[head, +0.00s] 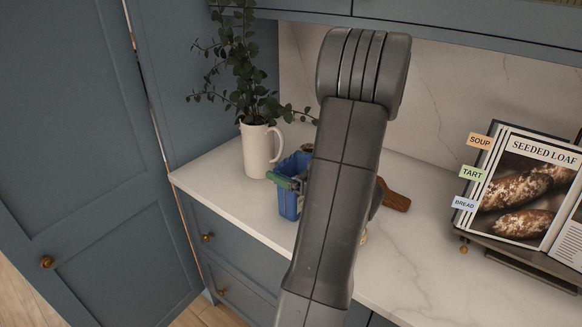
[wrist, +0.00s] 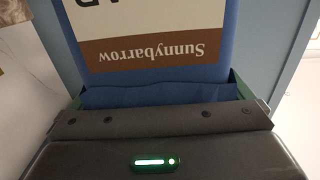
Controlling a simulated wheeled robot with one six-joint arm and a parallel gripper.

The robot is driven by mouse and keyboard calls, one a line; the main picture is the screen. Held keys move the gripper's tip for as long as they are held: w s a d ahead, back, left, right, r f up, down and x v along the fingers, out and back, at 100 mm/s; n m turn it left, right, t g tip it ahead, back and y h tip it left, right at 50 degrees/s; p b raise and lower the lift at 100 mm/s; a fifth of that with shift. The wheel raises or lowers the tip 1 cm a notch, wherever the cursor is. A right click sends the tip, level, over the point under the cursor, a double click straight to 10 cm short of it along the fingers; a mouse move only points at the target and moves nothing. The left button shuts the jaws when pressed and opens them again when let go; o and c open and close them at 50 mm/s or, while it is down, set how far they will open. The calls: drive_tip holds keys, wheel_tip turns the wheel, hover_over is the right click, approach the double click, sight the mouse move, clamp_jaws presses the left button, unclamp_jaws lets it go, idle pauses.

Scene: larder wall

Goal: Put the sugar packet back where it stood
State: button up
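The sugar packet (head: 288,205) is blue and shows at the left part of the counter, partly hidden behind my arm in the head view. In the wrist view the packet (wrist: 150,72) fills the middle, with a brown band reading "Sunnybarrow" upside down. My gripper (head: 289,182) has green fingers at the packet's upper part. In the wrist view the fingers of my gripper (wrist: 157,93) lie close along both sides of the packet and look shut on it. I cannot tell whether its base touches the counter.
A white jug (head: 257,150) with leafy stems stands just behind and left of the packet. A wooden board (head: 396,196) lies right of my arm. A cookbook (head: 525,185) stands on a stand at the right. The marble counter (head: 425,250) is clear in front. A blue door (head: 70,150) is at the left.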

drive_tip(key=shift+r, duration=0.1)
drive_tip(key=shift+d+r, duration=0.1)
drive_tip(key=b+v, duration=0.1)
drive_tip(key=v, duration=1.1)
